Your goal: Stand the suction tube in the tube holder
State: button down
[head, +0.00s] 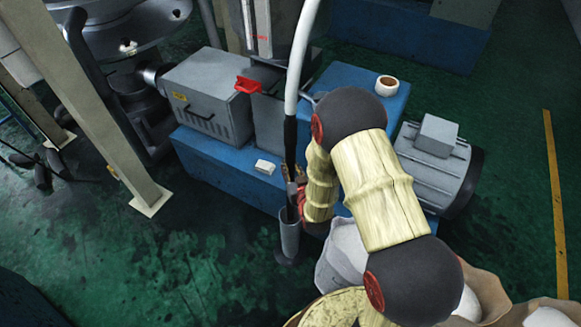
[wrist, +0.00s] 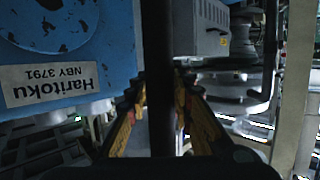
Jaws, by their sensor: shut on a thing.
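The suction tube (head: 300,75) is a long white hose with a black lower part, rising out of the top of the head view. It is close to upright. My gripper (head: 294,190) is shut on its black part. In the wrist view the black tube (wrist: 158,70) runs vertically between the two yellowish fingers of my gripper (wrist: 160,105). The tube holder (head: 290,240) is a narrow grey upright cylinder on the floor, just below my gripper. The tube's lower end shows at the holder's mouth; how far inside it sits, I cannot tell.
A blue machine base (head: 225,160) stands close behind the holder, with a small white block (head: 265,167) and a tape roll (head: 387,86) on it. A grey motor (head: 435,155) is to the right. A beige post (head: 95,100) stands left.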

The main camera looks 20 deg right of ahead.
notch_tip(320, 180, down, 22)
jog(key=b, duration=0.8)
jog(key=shift+b, duration=0.3)
dwell(1.4)
jog(key=shift+r, duration=0.1)
jog(key=c, duration=1.9)
grip_release()
jog(key=o, duration=0.4)
jog(key=shift+s, duration=0.1)
